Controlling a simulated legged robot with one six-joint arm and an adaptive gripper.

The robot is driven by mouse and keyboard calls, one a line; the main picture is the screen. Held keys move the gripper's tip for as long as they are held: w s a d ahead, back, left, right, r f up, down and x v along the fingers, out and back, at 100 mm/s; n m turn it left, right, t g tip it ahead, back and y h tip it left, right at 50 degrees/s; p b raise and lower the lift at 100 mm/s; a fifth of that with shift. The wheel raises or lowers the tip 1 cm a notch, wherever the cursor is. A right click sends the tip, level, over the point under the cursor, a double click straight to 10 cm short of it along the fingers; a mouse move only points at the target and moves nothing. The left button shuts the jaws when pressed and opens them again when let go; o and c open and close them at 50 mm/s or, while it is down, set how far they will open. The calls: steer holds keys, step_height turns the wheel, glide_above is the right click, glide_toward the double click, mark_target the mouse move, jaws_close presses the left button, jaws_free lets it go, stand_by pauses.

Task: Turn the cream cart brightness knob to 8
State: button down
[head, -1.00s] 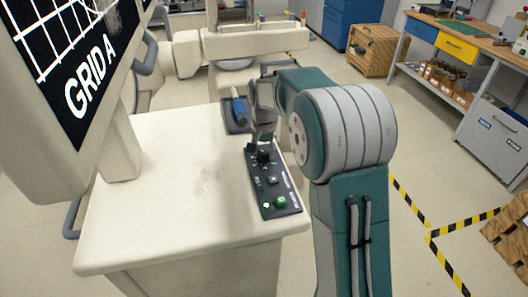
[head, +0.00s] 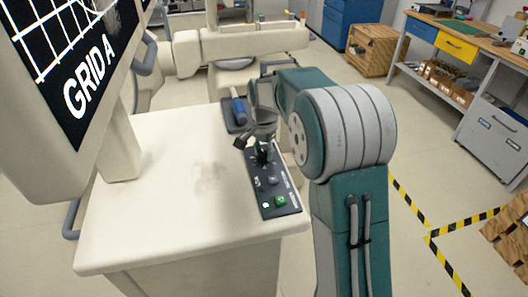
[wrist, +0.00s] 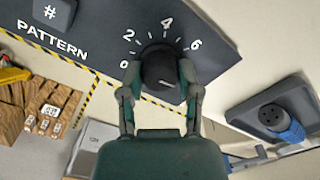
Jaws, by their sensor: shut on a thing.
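The black brightness knob (wrist: 160,64) sits on a dark control panel (wrist: 105,22) marked 0, 2, 4 and 6 in the wrist view. My gripper (wrist: 158,76) is shut on the knob, one finger on each side. A short pale line shows on the knob's lower side; the 8 mark is not visible, so I cannot tell the exact setting. In the head view the panel (head: 267,187) lies along the right edge of the cream cart (head: 165,200), with the knob (head: 264,158) partly hidden under my gripper (head: 260,147).
A dark holder with a blue-handled tool (head: 238,110) stands just behind the panel. Green and grey buttons (head: 281,201) sit at the panel's near end. A monitor (head: 70,70) reading GRID A rises at left. The cart top left of the panel is clear.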

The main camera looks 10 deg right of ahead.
mark_target(263, 152)
steer(key=shift+s+a+f, duration=0.1)
steer(key=shift+s+f, duration=0.05)
steer(key=shift+f, duration=0.1)
steer(key=shift+c, duration=1.5)
jaws_free()
steer(key=shift+a+r, duration=0.1)
step_height(263, 152, up, 12)
steer(key=shift+w, duration=0.2)
